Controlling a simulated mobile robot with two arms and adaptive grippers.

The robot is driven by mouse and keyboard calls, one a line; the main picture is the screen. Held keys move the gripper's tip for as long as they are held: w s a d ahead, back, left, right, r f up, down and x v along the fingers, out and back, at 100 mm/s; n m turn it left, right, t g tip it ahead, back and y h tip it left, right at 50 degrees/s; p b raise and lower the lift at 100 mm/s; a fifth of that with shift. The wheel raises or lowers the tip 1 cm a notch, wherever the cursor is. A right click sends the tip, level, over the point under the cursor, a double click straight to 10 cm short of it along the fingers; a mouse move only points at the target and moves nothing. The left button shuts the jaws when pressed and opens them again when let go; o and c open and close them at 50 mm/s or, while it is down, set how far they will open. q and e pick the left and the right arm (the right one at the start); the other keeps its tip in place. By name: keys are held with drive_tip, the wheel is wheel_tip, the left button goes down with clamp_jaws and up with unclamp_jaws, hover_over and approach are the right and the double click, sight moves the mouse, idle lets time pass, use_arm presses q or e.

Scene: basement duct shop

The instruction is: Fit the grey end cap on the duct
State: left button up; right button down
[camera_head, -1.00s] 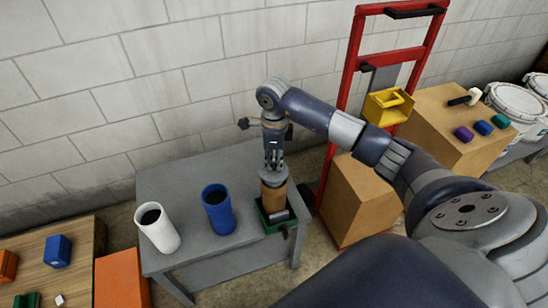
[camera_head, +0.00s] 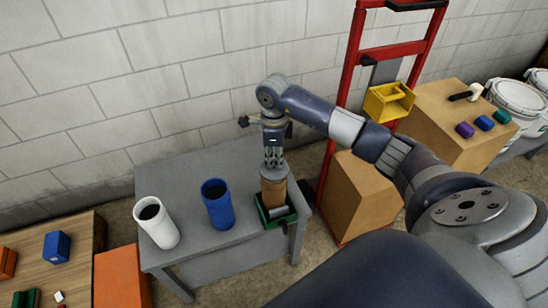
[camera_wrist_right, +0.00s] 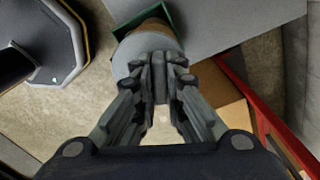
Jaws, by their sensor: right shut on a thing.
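The duct (camera_head: 273,193) is a brown upright cylinder standing in a green holder (camera_head: 292,213) at the right end of the grey table. The grey end cap (camera_head: 274,173) is at the duct's top; whether it is fully seated I cannot tell. My right gripper (camera_head: 273,162) points down from above and is shut on the cap. In the right wrist view, the closed fingers (camera_wrist_right: 160,68) cover part of the grey cap (camera_wrist_right: 135,48), with a strip of brown duct and the green holder (camera_wrist_right: 122,27) behind it. My left gripper is not in view.
A blue tube (camera_head: 218,205) and a white tube (camera_head: 157,223) stand on the grey table (camera_head: 200,165), left of the duct. A red hand truck (camera_head: 345,100) with a yellow bin (camera_head: 389,101) and cardboard box (camera_head: 360,200) is at the right. The table's back is clear.

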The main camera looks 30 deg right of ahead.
idle(0.5)
drive_tip(key=shift+f+b, duration=0.6)
idle(0.3)
drive_tip(key=c, duration=1.9)
unclamp_jaws()
drive_tip(key=shift+c, duration=0.2)
drive_tip(key=shift+r, duration=0.1)
drive_tip(key=shift+r+p, duration=3.6)
drive_tip(key=shift+r, duration=1.85)
